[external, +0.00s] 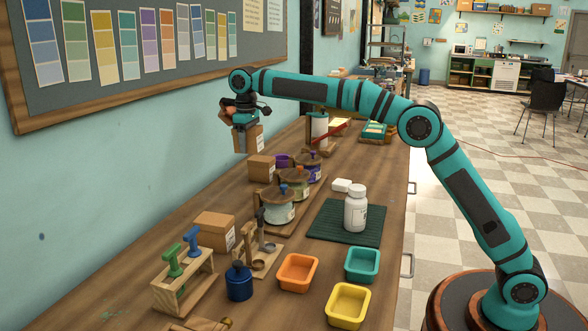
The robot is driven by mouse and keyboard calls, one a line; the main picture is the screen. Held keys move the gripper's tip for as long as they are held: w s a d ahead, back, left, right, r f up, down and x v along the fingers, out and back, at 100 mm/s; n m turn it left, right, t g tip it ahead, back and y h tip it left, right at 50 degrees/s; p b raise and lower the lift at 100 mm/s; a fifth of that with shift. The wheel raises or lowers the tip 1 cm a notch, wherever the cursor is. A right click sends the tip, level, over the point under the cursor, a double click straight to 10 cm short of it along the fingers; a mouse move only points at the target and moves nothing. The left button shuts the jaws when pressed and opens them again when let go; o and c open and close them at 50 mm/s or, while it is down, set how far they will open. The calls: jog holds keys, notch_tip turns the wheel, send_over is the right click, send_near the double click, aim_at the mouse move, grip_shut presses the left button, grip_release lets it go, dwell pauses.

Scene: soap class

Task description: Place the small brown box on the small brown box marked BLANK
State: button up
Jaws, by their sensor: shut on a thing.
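My gripper (243,120) is shut on a small brown box (248,139) and holds it in the air near the wall, above the back part of the table. The held box has a pale label on its right side. A second small brown box (261,168) stands on the table below and slightly right of the held one, with a pale label. A larger-looking brown box (214,231) stands nearer the camera, also with a pale label. The writing on the labels is too small to read, so I cannot tell which box is marked BLANK.
Lidded jars (280,208) stand in a row on a wooden rack beside the boxes. A white bottle (356,210) stands on a dark green mat (325,228). Orange (297,272), teal (361,264) and yellow (348,305) trays lie in front. A wooden stand (183,285) holds green and blue-handled tools.

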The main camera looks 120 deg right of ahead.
notch_tip(320, 180, up, 4)
send_over(261, 158)
jog(key=shift+a+f, duration=0.1)
jog(key=shift+f, duration=4.75)
jog(key=o, duration=1.3)
jog(key=shift+o, duration=0.2)
jog(key=shift+r, duration=0.1)
notch_tip(261, 158, up, 12)
